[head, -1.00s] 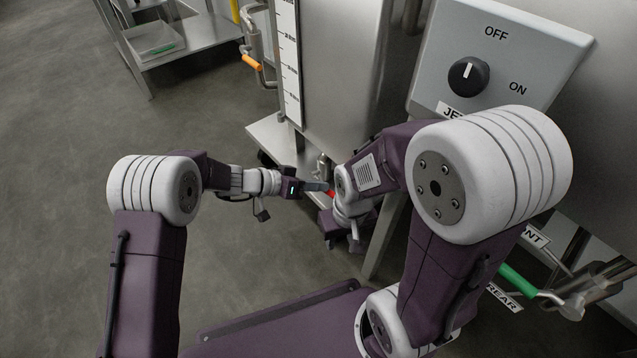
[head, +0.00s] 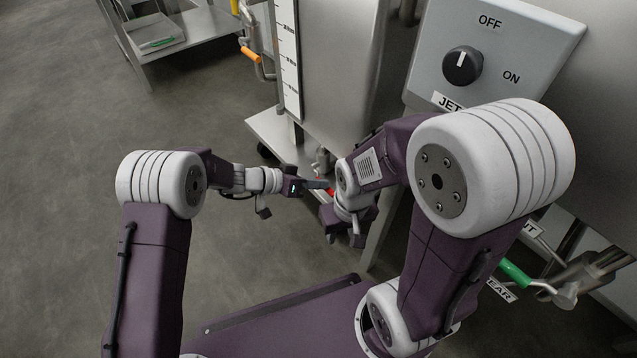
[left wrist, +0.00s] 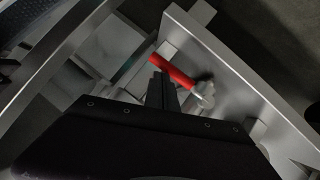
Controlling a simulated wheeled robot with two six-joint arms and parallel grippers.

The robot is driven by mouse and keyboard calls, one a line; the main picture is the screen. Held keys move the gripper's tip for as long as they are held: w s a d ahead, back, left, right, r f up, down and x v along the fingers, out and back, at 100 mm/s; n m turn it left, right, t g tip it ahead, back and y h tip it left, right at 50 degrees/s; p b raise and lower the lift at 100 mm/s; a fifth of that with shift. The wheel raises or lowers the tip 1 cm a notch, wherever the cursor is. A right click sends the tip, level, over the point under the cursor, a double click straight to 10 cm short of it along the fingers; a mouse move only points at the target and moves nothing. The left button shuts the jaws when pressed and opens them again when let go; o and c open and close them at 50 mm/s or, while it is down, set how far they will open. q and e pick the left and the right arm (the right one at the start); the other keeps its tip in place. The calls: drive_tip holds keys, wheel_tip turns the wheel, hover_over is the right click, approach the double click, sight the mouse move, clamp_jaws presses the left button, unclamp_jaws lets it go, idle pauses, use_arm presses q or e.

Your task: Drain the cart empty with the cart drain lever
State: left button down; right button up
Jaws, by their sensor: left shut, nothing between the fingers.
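The cart (head: 345,75) is a steel tank with a white level scale, standing on a low steel frame. Its drain lever is red; only a small bit of it (head: 331,192) shows in the head view, beside my left fingertips. In the left wrist view the red lever (left wrist: 172,70) lies slanted on a metal valve fitting. My left gripper (head: 327,185) is shut and empty, its fingertips close beside the lever's handle; I cannot tell whether they touch. My right gripper (head: 344,239) hangs lower, below its wrist, near the cart frame; its finger gap is unclear.
A grey panel with a black OFF/ON knob (head: 462,67) is at the upper right. A green-handled lever (head: 514,272) is at the lower right. An orange-handled valve (head: 251,55) and a steel table (head: 205,32) are at the upper left. Floor at left is clear.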

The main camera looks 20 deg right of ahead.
use_arm(q)
drive_tip(key=p+v, duration=0.5)
drive_tip(key=v, duration=0.4)
